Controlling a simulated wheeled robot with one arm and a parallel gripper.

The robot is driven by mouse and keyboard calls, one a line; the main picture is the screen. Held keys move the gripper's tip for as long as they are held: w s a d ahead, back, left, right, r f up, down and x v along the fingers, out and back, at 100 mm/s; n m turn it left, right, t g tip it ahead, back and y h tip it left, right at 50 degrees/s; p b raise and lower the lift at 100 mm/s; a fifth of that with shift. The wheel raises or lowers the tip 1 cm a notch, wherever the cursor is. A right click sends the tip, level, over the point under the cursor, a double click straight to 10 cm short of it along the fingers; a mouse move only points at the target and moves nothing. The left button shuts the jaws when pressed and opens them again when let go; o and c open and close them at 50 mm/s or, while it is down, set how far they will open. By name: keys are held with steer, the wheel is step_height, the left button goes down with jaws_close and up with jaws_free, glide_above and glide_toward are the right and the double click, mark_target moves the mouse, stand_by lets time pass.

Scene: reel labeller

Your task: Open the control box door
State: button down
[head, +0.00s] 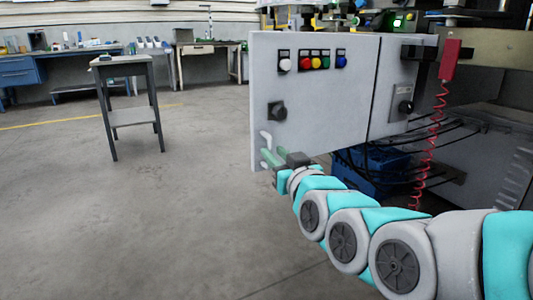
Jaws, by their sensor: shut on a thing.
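The control box door (318,115) is a light grey panel with a row of coloured buttons and a black knob (277,111). Its pale handle (265,138) is at the lower left edge. My gripper (268,158), with green fingers, is at the lower part of this handle and shut on it. The arm reaches in from the lower right, below the door. A dark seam runs along the door's right side, next to a second grey panel (398,95) with a black knob. I cannot tell from this view whether the door stands ajar.
A red box (450,60) with a coiled red cord hangs at the right. Blue crates (365,172) and black cables lie below the panels. A small grey table (125,60) stands at the left. The floor left of the door is clear.

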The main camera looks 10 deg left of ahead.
steer(key=s+d+n+g+y, duration=0.1)
steer(key=s+d+n+y, duration=0.1)
steer(key=d, duration=0.5)
steer(key=shift+s+d+r+g+y, duration=0.25)
steer(key=shift+s+g+y, duration=0.15)
steer(key=shift+s, duration=0.35)
steer(key=shift+d, duration=0.1)
steer(key=c, duration=0.9)
jaws_free()
steer(key=shift+w+d, duration=0.1)
steer(key=shift+f, duration=0.1)
steer(key=shift+s+a+f, duration=0.15)
steer(key=shift+s+a, duration=0.1)
steer(key=shift+a, duration=0.2)
